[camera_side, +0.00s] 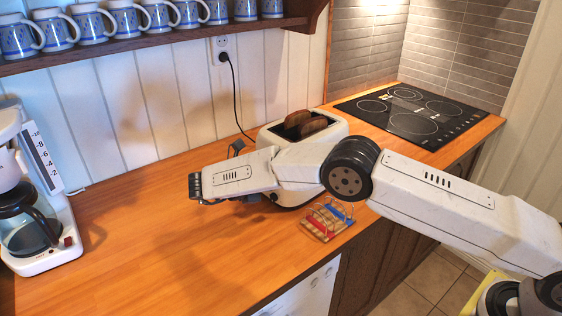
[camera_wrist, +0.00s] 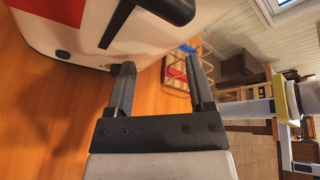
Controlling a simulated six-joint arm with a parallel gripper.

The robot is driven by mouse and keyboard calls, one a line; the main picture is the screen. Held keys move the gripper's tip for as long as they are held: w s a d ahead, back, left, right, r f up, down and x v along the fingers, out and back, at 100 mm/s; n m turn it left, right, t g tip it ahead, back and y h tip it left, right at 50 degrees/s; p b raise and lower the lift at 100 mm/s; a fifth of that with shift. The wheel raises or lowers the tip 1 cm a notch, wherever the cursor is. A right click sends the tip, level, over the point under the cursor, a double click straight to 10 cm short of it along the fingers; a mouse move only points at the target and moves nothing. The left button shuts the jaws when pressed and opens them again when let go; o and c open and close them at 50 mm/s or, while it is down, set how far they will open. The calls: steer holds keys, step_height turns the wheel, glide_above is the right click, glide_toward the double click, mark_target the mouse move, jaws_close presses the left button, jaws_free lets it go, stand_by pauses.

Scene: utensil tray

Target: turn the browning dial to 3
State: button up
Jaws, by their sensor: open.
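The white toaster (camera_side: 341,129) stands on the wooden counter with brown slices in its top slots, partly hidden by my arm in the side view. In the wrist view the white toaster body (camera_wrist: 95,28) fills the top left, with a black lever-like part (camera_wrist: 165,8), a dark slot and a cropped red patch on it. I cannot make out the browning dial or its numbers in either view. My gripper (camera_wrist: 160,65) is open, with nothing between its fingers, close to the toaster. In the side view my arm largely hides the fingers.
A wire rack with red and blue parts (camera_side: 327,219) stands near the counter's front edge; it shows beyond the right finger in the wrist view (camera_wrist: 182,72). A coffee maker (camera_side: 40,262) is at left, a black hob (camera_side: 410,114) at back right. The counter's middle left is clear.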

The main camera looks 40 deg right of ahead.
steer(key=s+d+r, duration=0.1)
steer(key=s+r, duration=0.6)
steer(key=s, duration=0.5)
steer(key=shift+d+r, duration=0.3)
steer(key=shift+r, duration=0.05)
stand_by(0.4)
steer(key=m+t, duration=0.5)
steer(key=m, duration=0.1)
glide_toward(272, 198)
steer(key=shift+w+d+r, duration=0.15)
steer(key=shift+d+r, duration=0.1)
steer(key=shift+d+g+y, duration=0.1)
steer(key=shift+g+y, duration=0.2)
steer(key=shift+x, duration=3.8)
jaws_close()
